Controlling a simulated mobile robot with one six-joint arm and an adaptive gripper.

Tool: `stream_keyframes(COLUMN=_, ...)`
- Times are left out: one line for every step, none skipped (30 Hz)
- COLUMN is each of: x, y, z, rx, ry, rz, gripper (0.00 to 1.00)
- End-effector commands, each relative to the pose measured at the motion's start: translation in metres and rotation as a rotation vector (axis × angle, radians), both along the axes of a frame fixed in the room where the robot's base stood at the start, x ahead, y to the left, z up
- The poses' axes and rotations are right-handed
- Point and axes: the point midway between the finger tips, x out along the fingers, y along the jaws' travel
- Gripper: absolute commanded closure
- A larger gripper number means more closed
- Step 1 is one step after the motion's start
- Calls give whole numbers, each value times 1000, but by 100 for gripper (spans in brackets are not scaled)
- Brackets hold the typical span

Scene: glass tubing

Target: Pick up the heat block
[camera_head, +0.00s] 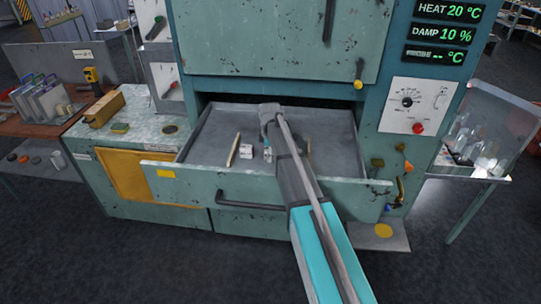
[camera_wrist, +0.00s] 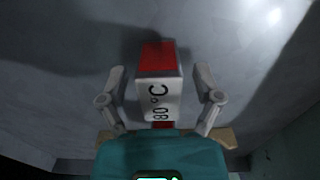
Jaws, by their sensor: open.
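The heat block (camera_wrist: 158,88) has a red top and a white face marked "80 °C" in the wrist view. My gripper (camera_wrist: 160,76) is open, with one finger on each side of the block and a visible gap on both sides. In the head view a small white block with dark marks (camera_head: 246,151) lies in the open drawer (camera_head: 213,128), just left of my arm. I cannot tell if it is the same block. My arm hides part of the drawer floor and most of the gripper there.
The drawer's front wall (camera_head: 172,172) and handle (camera_head: 246,201) are nearest me. The cabinet (camera_head: 270,45) rises behind. The drawer's left floor is clear.

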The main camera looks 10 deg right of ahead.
Motion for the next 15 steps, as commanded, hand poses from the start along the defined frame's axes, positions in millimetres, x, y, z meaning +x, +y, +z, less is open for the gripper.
stream_keyframes(x=0, y=0, z=0, rx=0, ry=0, rz=0, gripper=17)
stream_keyframes(x=0, y=0, z=0, rx=0, ry=0, rz=0, gripper=17)
stream_keyframes(x=0, y=0, z=0, rx=0, ry=0, rz=0, gripper=17)
stream_keyframes(x=0, y=0, z=0, rx=0, ry=0, rz=0, gripper=17)
stream_keyframes(x=0, y=0, z=0, rx=0, ry=0, rz=0, gripper=17)
stream_keyframes(x=0, y=0, z=0, rx=0, ry=0, rz=0, gripper=17)
stream_keyframes(x=0, y=0, z=0, rx=0, ry=0, rz=0, gripper=17)
stream_keyframes(x=0, y=0, z=0, rx=0, ry=0, rz=0, gripper=17)
stream_keyframes(x=0, y=0, z=0, rx=0, ry=0, rz=0, gripper=17)
stream_keyframes(x=0, y=0, z=0, rx=0, ry=0, rz=0, gripper=17)
stream_keyframes(x=0, y=0, z=0, rx=0, ry=0, rz=0, gripper=19)
stream_keyframes(x=0, y=0, z=0, rx=0, ry=0, rz=0, gripper=26)
stream_keyframes(x=0, y=0, z=0, rx=0, ry=0, rz=0, gripper=32)
stream_keyframes(x=0, y=0, z=0, rx=0, ry=0, rz=0, gripper=38)
stream_keyframes(x=0, y=0, z=0, rx=0, ry=0, rz=0, gripper=45)
